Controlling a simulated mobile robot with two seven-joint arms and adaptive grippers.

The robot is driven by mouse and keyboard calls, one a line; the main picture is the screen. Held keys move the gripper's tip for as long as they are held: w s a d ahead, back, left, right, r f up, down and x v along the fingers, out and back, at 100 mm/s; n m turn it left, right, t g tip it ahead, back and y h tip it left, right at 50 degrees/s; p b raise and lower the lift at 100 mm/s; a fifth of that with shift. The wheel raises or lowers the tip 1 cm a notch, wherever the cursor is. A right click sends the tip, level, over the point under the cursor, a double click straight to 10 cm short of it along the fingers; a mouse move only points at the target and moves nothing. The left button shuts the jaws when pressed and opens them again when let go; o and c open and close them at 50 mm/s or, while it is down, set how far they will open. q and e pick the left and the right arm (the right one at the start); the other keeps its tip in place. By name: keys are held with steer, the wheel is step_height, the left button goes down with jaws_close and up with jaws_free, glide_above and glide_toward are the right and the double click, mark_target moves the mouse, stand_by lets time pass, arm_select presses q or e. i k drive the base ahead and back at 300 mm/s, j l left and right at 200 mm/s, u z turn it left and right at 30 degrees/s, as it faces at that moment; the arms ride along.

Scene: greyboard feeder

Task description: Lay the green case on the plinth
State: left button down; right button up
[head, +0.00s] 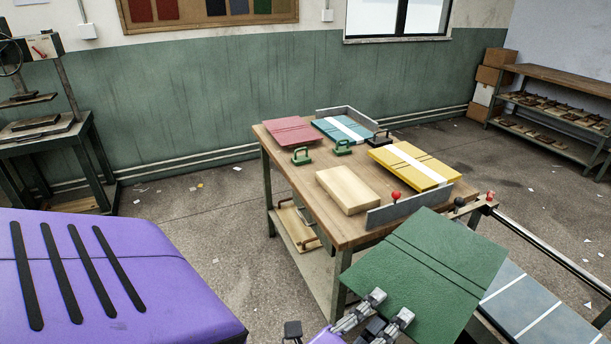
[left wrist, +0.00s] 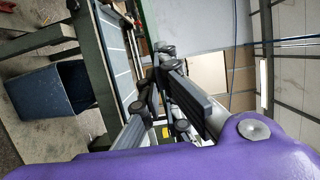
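The green case (head: 430,262) is a flat, open-spread board with dark crease lines, held up in front of the table's near right corner. My left gripper (head: 382,308) is at its near edge and looks shut on it. A pale cream block (head: 348,189), which looks like the plinth, lies on the table with a bare top, apart from the case. My right gripper is not in view.
The wooden table (head: 277,158) also bears a red case (head: 290,130), a teal case (head: 330,127), a yellow case (head: 415,165), green-handled tools (head: 301,156) and an upright metal plate (head: 405,207). A conveyor (head: 535,310) runs at lower right. A blue bin (left wrist: 55,92) stands below.

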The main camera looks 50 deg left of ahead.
mark_target(346, 185)
steer(key=i+j+u, duration=0.1)
steer(key=i+u, duration=0.5)
steer(key=u, duration=0.15)
steer(key=i+l, duration=0.1)
steer(key=i, duration=0.2)
